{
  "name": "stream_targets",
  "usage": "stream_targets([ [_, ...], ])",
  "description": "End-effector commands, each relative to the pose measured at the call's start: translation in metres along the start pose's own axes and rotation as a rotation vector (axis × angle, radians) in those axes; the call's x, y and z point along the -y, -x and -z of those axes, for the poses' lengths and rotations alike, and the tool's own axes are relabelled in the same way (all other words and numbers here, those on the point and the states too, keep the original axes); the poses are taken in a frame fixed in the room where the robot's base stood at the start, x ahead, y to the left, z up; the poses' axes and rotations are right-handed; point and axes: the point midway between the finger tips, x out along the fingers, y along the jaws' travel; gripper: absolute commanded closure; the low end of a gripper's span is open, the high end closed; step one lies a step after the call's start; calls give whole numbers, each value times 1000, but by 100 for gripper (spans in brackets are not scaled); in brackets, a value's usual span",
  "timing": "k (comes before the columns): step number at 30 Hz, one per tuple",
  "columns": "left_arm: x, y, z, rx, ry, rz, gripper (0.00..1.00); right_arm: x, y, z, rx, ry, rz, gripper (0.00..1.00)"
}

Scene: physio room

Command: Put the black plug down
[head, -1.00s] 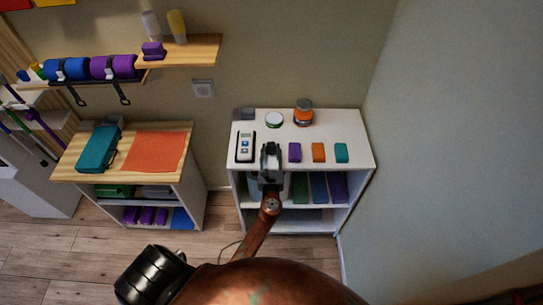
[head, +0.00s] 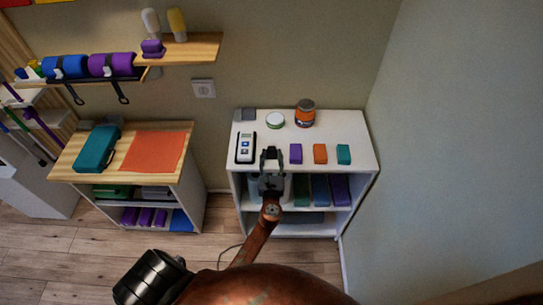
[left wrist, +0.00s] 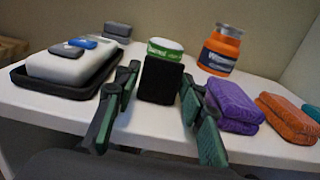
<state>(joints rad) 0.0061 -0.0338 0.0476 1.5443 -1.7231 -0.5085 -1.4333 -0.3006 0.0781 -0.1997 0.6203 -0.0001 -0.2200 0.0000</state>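The black plug (left wrist: 161,80) stands upright as a dark block on the white shelf top (head: 310,133), near its front edge, in the left wrist view. It shows small and dark in the head view (head: 271,151). My left gripper (head: 271,158) is open, with one finger on each side of the plug. In the left wrist view its green-padded fingers (left wrist: 160,92) show gaps to the plug on both sides. My right gripper is not in view.
A white device in a black tray (left wrist: 18,77) is left of the plug. A green-white tin (left wrist: 165,47) and an orange jar (left wrist: 220,50) stand behind. Purple (left wrist: 232,105) and orange (left wrist: 288,117) blocks lie to the right. A wall outlet (head: 203,88) is at the back.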

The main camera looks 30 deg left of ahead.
Motion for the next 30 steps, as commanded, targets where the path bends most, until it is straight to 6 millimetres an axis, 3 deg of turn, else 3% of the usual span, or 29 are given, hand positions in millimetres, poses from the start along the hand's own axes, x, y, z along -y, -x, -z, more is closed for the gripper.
stream_targets([
  [4, 0, 0, 0, 0, 0, 0, 51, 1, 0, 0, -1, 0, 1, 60],
  [13, 0, 0, -2, 0, 1, -1, 51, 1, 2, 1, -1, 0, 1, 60],
  [18, 0, 2, -17, 0, 1, -1, 51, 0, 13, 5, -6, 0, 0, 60],
  [30, -1, 89, -11, -2, 0, -1, 51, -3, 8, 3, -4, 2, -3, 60],
])
